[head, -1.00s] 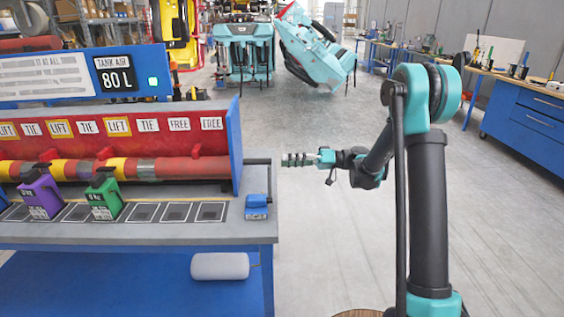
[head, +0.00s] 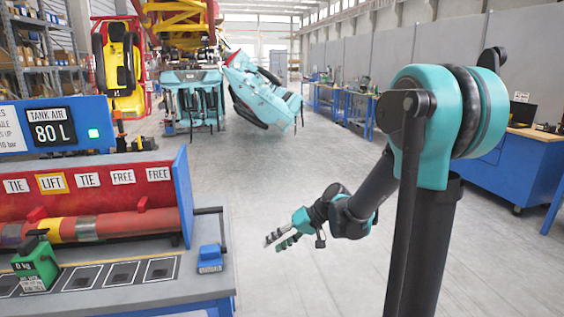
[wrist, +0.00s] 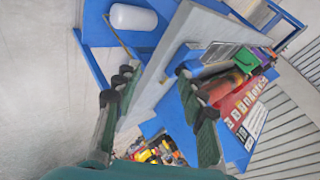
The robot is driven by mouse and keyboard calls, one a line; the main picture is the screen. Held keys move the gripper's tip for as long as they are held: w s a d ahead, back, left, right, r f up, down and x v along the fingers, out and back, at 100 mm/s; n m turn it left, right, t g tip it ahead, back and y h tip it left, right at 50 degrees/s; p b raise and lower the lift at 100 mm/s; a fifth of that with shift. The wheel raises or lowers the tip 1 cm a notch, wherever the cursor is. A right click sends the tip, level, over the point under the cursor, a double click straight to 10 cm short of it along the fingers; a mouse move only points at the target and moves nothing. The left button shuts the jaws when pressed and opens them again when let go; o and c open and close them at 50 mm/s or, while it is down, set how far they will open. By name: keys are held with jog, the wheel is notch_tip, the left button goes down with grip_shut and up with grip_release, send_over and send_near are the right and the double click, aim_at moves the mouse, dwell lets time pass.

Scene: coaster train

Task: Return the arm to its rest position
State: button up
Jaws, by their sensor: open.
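My gripper (head: 280,238) hangs at the end of my teal and black arm, over open floor to the right of the workbench in the head view. Its two fingers are apart with nothing between them. In the wrist view the gripper (wrist: 158,85) also shows open, with the bench behind and below its fingers. The arm is bent, with its forearm slanting down to the left from the large teal joint.
The bench (head: 130,305) carries a red tube (head: 140,224), a green block (head: 36,265) and a blue block (head: 210,258). A white cylinder (wrist: 133,17) shows under the bench. Blue workbenches (head: 525,165) stand at right. The floor between is clear.

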jog(key=s+d+f+m+t+h, duration=0.1)
jog(key=s+d+f+m+h, duration=0.1)
jog(key=s+d+f+h, duration=0.2)
jog(key=s+d+f+m+t+h, duration=0.2)
jog(key=s+d+h, duration=0.3)
jog(key=s+d, duration=0.5)
jog(key=d+f, duration=0.1)
jog(key=d, duration=0.6)
jog(key=shift+s+f, duration=0.25)
jog(key=shift+f, duration=0.1)
jog(key=shift+c, duration=0.9)
